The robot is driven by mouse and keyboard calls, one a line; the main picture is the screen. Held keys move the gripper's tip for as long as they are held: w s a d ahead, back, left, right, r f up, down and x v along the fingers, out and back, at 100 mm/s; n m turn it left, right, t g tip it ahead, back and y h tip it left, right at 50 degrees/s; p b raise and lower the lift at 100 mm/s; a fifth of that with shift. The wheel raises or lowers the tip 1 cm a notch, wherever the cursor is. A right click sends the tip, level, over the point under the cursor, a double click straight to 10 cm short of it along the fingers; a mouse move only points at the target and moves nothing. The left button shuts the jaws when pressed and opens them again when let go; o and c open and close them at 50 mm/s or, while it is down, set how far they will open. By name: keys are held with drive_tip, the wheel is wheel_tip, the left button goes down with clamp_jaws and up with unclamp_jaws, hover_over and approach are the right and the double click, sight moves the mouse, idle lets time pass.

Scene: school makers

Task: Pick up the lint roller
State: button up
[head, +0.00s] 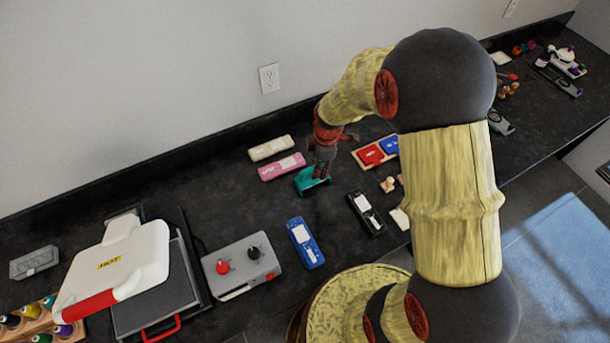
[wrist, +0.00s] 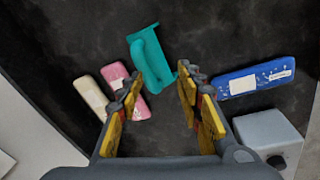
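A teal thing with a raised handle (head: 308,184) lies on the black counter, below my gripper (head: 322,170). In the wrist view the teal thing (wrist: 150,54) lies ahead of the fingertips, its lower end between them. I cannot tell for sure that it is the lint roller. My gripper (wrist: 162,88) is open, its yellow-padded fingers wide apart with nothing held between them. In the head view the gripper and wrist partly cover the teal thing.
A pink case (head: 282,166) and a cream case (head: 270,148) lie behind it to the left. A blue case (head: 305,243), a black case (head: 366,213) and a red-and-blue pad tray (head: 360,152) are nearby. A grey control box (head: 241,265) and white heat press (head: 125,262) stand at left.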

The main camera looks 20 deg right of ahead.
sight(312, 169)
drive_tip(key=shift+w+a+f+n+t+b, duration=0.1)
drive_tip(key=shift+w+a+f+n+b, duration=0.1)
drive_tip(key=shift+w+f+n, duration=0.7)
drive_tip(key=shift+w+a+f+n+t+b, duration=0.2)
drive_tip(key=shift+f+n, duration=0.25)
drive_tip(key=shift+f, duration=0.95)
drive_tip(key=shift+w+f+n+b, duration=0.15)
drive_tip(key=shift+w+f+n, duration=0.5)
drive_tip(key=shift+f, duration=0.5)
drive_tip(key=shift+c, duration=1)
drive_tip(key=c, duration=0.7)
clamp_jaws()
